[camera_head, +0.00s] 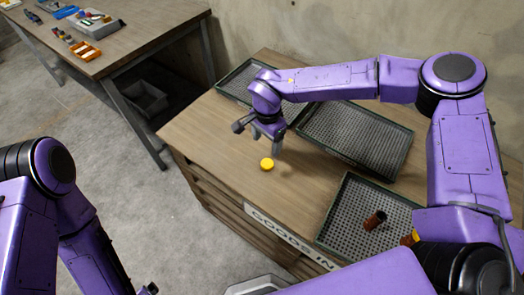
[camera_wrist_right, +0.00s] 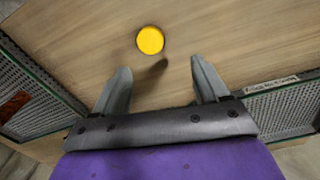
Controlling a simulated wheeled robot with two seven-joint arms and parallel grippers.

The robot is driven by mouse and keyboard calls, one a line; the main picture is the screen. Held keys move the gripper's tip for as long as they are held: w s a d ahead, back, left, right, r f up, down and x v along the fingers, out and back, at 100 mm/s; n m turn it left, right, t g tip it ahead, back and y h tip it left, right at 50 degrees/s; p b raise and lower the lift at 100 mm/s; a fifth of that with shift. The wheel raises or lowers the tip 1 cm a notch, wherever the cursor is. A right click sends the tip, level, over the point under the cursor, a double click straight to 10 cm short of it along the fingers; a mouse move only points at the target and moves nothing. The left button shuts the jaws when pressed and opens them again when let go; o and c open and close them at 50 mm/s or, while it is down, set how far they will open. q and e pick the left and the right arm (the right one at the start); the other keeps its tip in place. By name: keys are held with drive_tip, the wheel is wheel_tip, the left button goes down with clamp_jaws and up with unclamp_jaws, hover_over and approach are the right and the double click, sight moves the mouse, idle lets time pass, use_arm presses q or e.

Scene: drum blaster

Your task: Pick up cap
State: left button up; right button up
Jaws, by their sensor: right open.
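A round yellow cap (camera_head: 267,164) lies on the bare wooden top of the workbench (camera_head: 190,137), near its left front part. It also shows in the right wrist view (camera_wrist_right: 150,40), ahead of and between the fingertips. My right gripper (camera_head: 276,150) points down just above and beside the cap, apart from it. In the right wrist view its two fingers (camera_wrist_right: 161,75) are spread with nothing between them. My left arm comes in at the lower left in the head view, but its gripper cannot be made out.
Perforated trays with green rims (camera_head: 362,138) stand along the back of the bench. Another table (camera_head: 130,45) with small parts stands at the upper left. Wood around the cap is clear.

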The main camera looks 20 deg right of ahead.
sight(268, 163)
drive_tip(key=s+f, duration=0.1)
drive_tip(key=f+p, duration=0.1)
drive_tip(key=s+f, duration=0.1)
drive_tip(key=f, duration=0.1)
drive_tip(key=shift+s, duration=0.3)
drive_tip(key=f, duration=0.1)
drive_tip(key=w+f, duration=0.1)
drive_tip(key=f, duration=0.1)
drive_tip(key=f+p, duration=0.1)
drive_tip(key=shift+w+f, duration=0.25)
drive_tip(key=shift+s+d+r, duration=0.1)
drive_tip(key=shift+s+r, duration=0.05)
drive_tip(key=shift+s, duration=0.15)
drive_tip(key=c, duration=0.4)
use_arm(q)
drive_tip(key=shift+s+r, duration=0.4)
drive_tip(key=shift+r, duration=0.25)
drive_tip(key=shift+s+r, duration=0.4)
drive_tip(key=shift+r, duration=0.2)
use_arm(e)
drive_tip(key=c, duration=0.7)
